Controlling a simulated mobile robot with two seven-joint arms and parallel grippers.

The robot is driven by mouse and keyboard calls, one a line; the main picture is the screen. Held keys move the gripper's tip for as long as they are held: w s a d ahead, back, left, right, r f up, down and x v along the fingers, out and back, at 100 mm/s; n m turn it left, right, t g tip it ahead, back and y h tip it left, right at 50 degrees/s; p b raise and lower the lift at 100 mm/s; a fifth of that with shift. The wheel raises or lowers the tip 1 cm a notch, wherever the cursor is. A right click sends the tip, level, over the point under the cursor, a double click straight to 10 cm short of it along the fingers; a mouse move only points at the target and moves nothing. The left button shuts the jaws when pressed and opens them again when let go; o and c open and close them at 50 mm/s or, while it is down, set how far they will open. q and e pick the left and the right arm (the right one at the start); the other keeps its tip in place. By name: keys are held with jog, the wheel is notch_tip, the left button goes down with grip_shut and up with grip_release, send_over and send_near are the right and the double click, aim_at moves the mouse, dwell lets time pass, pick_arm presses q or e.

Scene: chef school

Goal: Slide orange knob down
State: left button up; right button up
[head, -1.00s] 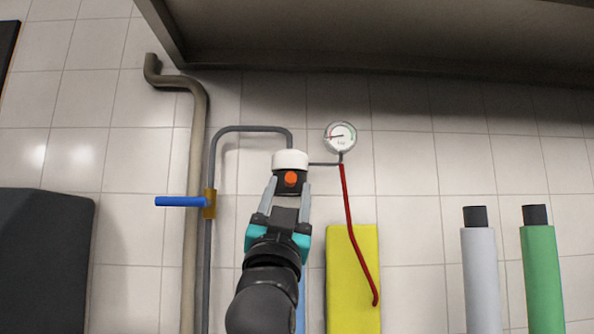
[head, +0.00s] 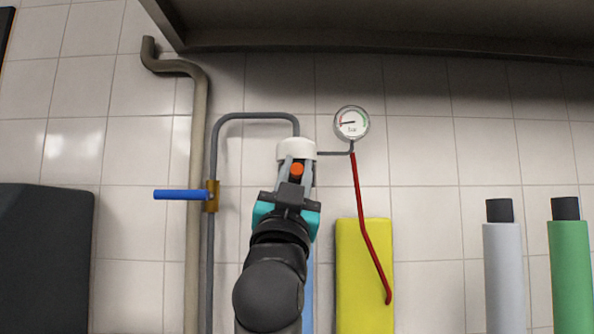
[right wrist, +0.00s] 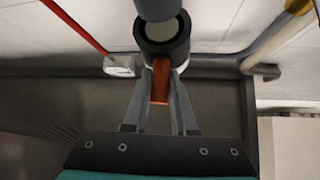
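The orange knob (head: 297,170) sits on the dark part of a fixture below a white collar (head: 296,149), on the tiled wall. My right gripper (head: 296,165) is around the knob, its fingers drawn in close on both sides. The right wrist view shows the orange knob (right wrist: 160,80) between the two grey fingertips, which seem to touch it. The fixture's dark round body (right wrist: 162,45) lies just beyond them. My left gripper is not in view.
A pressure gauge (head: 351,122) and a red hose (head: 367,225) are to the right, with a yellow panel (head: 350,285) behind the hose. A blue handle (head: 180,194) sticks out left of a pipe (head: 197,240). A dark hood (head: 400,30) overhangs above.

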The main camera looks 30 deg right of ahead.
grip_shut()
dwell(0.9)
